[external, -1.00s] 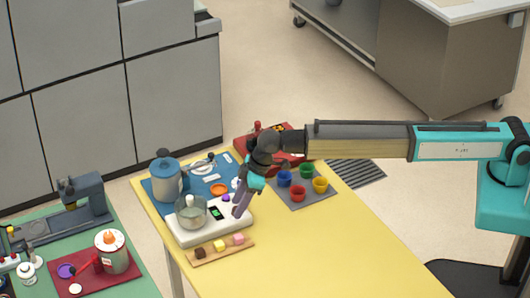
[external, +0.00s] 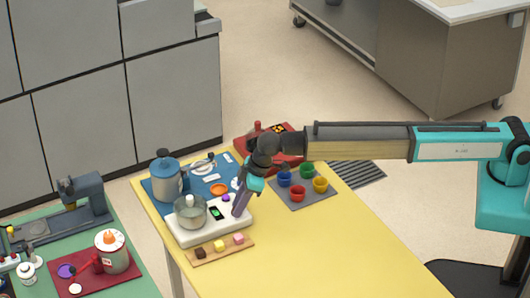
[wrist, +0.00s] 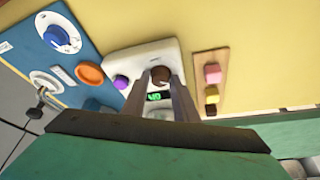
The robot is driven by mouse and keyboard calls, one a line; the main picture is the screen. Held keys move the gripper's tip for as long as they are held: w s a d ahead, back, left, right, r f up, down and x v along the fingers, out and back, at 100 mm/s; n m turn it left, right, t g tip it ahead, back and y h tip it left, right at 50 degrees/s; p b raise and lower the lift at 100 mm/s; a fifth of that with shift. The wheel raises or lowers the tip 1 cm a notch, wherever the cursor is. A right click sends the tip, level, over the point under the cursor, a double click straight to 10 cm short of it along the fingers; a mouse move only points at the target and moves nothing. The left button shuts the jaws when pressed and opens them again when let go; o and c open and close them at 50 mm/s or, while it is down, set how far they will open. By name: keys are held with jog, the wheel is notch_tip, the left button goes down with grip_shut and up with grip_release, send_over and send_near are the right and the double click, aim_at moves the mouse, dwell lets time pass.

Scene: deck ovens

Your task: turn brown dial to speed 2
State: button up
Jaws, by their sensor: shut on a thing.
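The brown dial (wrist: 160,75) sits on the white machine (wrist: 138,58), seen in the wrist view between my fingertips. My gripper (wrist: 161,84) is shut on the dial. A small dark display with green characters (wrist: 158,96) is just beside the dial, partly framed by my fingers; I cannot read a speed from it. In the external view the white machine (external: 185,239) stands on the yellow table with a glass bowl (external: 190,211) on it. My gripper (external: 237,213) comes down on its right end there and hides the dial.
A purple knob (wrist: 121,82) is on the same machine. A wooden board (external: 222,249) with small coloured blocks lies in front. A blue panel (external: 150,197) with a canister (external: 167,180) is behind. Coloured cups (external: 320,184) stand on a grey mat to the right.

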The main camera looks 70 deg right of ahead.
jog(key=shift+m, duration=0.3)
jog(key=m+h+b, duration=0.1)
jog(key=m, duration=0.1)
jog(key=shift+a+m, duration=0.15)
jog(key=shift+m, duration=0.25)
jog(key=m+h+b, duration=0.1)
jog(key=m+b, duration=0.1)
jog(key=m, duration=0.1)
jog(key=shift+a+m+h, duration=0.15)
jog(key=shift+m+h, duration=0.25)
jog(key=m, duration=0.2)
jog(key=m+h+b, duration=0.1)
jog(key=shift+w+a+m, duration=0.15)
jog(key=shift+m, duration=0.25)
jog(key=shift+m+g+h+b, duration=0.6)
jog(key=shift+m+b, duration=0.1)
jog(key=shift+m, duration=0.8)
jog(key=o, duration=1)
